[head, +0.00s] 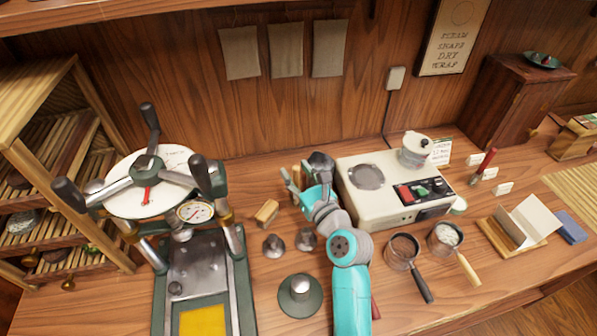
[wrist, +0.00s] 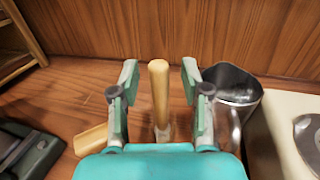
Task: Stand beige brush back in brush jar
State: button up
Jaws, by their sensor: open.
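A beige brush handle (wrist: 159,92) stands roughly upright between my gripper's fingers, with a gap on both sides. Its lower end is pale and partly hidden behind my gripper, so I cannot tell what it rests on or in. In the head view a small beige handle (head: 296,174) shows beside the fingers. My gripper (wrist: 158,88) is open and empty around the handle; in the head view my gripper (head: 303,190) is left of the white machine. A metal jug (wrist: 236,88) is right of the fingers. I cannot make out a brush jar for certain.
The white machine (head: 372,200) is close on the right. A wooden scoop or block (head: 267,212) lies to the left, with metal weights (head: 274,246) in front. The press (head: 195,270) stands farther left. The wooden wall (head: 180,100) is behind.

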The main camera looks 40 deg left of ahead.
jog(key=shift+s+f, duration=0.1)
jog(key=shift+f, duration=0.35)
notch_tip(320, 180, up, 12)
jog(key=shift+a+r, duration=0.1)
jog(key=shift+r, duration=0.15)
jog(key=w+d+m+t+h, duration=0.3)
jog(key=w+d, duration=0.5)
jog(key=d, duration=0.3)
jog(key=w+d+m+t+h, duration=0.3)
jog(key=w+d, duration=0.5)
jog(key=d, duration=0.4)
jog(key=shift+w+d+t, duration=0.2)
jog(key=shift+w+t, duration=0.2)
jog(key=shift+t, duration=0.1)
